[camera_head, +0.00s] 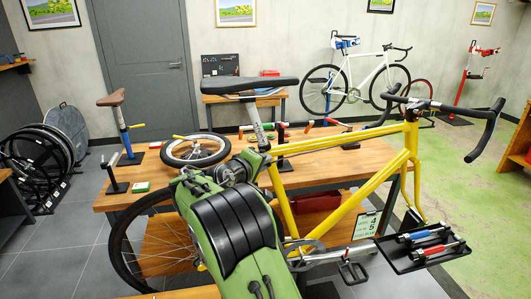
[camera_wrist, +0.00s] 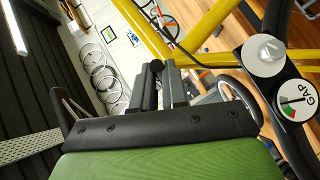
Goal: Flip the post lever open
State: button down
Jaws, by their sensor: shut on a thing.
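The yellow bike frame (camera_head: 340,205) stands in front of the wooden bench, and its yellow tubes cross the top of the wrist view (camera_wrist: 215,45). The black saddle sits on a seat post (camera_head: 256,122) at the top of the frame. My gripper (camera_wrist: 157,76) is at the seat tube area, its dark fingers close together. A small black rounded end (camera_wrist: 153,67), likely the post lever, shows at the fingertips, and the fingers are shut on it. Most of the lever is hidden by the fingers. My green arm covers this spot in the head view.
A round silver knob (camera_wrist: 263,54) and a GAP dial (camera_wrist: 295,100) sit close right of my fingers in the wrist view. The wooden bench (camera_head: 120,200) holds a small wheel (camera_head: 196,150) and tools. A black tray (camera_head: 400,262) stands at the front right.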

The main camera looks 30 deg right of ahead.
jog(key=shift+w+a+m+g+h+p, duration=0.25)
jog(key=shift+m+g+p, duration=0.35)
jog(key=shift+p, duration=0.3)
jog(key=shift+w+a+m+g+h+p, duration=0.15)
jog(key=shift+a+m+g+p, duration=0.1)
jog(key=shift+m+g+p, duration=0.4)
jog(key=shift+f+g+p, duration=0.15)
jog(key=shift+g+p, duration=0.1)
jog(key=shift+p, duration=0.05)
jog(key=c, duration=1.1)
grip_release()
jog(key=shift+d, duration=0.1)
jog(key=shift+c, duration=0.2)
jog(key=p+v, duration=0.1)
jog(key=v, duration=1.4)
jog(key=shift+s+a, duration=0.2)
jog(key=shift+a, duration=0.2)
